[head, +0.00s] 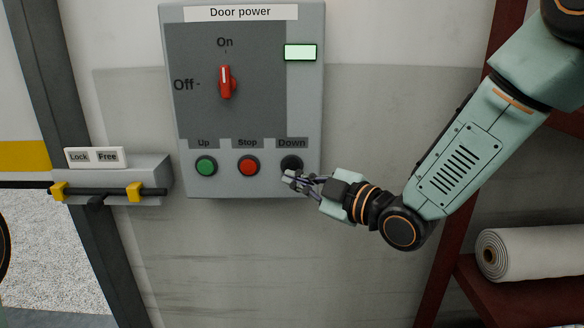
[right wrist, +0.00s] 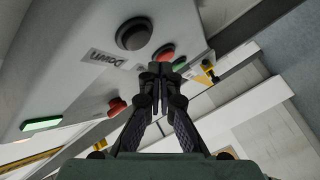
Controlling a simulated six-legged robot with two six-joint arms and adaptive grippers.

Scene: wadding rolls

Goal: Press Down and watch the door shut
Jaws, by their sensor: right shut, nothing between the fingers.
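The grey Door power box (head: 305,110) hangs on the wall. Its black Down button (head: 292,163) is at the lower right and also shows in the right wrist view (right wrist: 134,33). The red Stop button (head: 248,166) and green Up button (head: 206,166) sit to its left. The red switch (head: 227,82) points to On. My right gripper (head: 290,181) is shut and empty, its tips at the button's lower edge in the head view. In the right wrist view the button appears apart from the fingertips. A white door panel with a yellow band (head: 22,156) ends above a pale floor.
A bracket with a bar and yellow clips (head: 135,190), labelled Lock and Free, is left of the box. A red rack (head: 450,225) with a pale wadding roll (head: 535,253) stands at the right. The wall below the box is clear.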

